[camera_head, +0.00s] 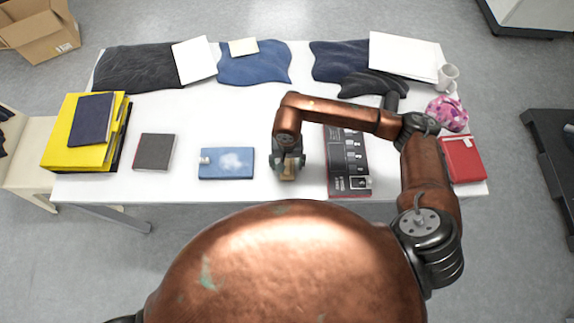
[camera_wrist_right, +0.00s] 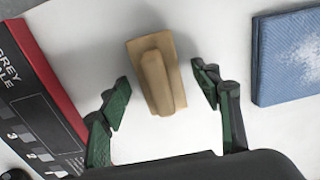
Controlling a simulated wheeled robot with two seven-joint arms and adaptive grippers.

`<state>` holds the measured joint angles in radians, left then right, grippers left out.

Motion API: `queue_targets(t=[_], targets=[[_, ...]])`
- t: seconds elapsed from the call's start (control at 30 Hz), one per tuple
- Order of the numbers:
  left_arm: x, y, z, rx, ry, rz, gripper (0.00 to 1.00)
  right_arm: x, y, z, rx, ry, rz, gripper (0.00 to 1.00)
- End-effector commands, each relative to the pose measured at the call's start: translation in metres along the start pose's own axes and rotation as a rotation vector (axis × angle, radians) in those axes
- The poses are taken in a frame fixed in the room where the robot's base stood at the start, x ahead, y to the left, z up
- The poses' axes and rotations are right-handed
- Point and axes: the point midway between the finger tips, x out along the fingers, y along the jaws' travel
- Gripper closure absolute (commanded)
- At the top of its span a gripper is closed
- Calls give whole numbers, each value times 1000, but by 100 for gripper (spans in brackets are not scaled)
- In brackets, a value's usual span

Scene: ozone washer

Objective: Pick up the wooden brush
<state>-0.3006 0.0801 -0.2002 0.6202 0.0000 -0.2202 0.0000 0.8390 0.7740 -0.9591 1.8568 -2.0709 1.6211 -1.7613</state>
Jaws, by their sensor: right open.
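The wooden brush (camera_head: 288,174) is a small tan block on the white table, near its front edge. The right wrist view shows it (camera_wrist_right: 156,76) as a flat rectangular base with a raised handle ridge on top. My right gripper (camera_head: 289,164) is over the brush in the head view and partly covers it. In the right wrist view the gripper (camera_wrist_right: 161,90) is open, with one green finger on each side of the brush and gaps between. My left gripper is not in view.
A blue cloth or pad (camera_head: 226,164) with a white patch lies left of the brush. A grey scale card (camera_head: 347,160) with a red edge lies right of it. A dark book (camera_head: 153,152), a yellow stack (camera_head: 60,148) and a red book (camera_head: 464,160) lie along the table.

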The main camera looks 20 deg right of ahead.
Motion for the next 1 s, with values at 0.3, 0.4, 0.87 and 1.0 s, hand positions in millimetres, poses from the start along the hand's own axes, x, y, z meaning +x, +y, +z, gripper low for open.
queue_targets(t=[0.3,0.4,0.87,1.0], targets=[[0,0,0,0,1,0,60,0,0,0,1,0,0,61],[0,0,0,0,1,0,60,0,0,0,1,0,0,68],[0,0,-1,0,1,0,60,-1,0,0,1,0,0,89],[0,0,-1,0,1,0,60,-2,0,0,1,1,0,89]])
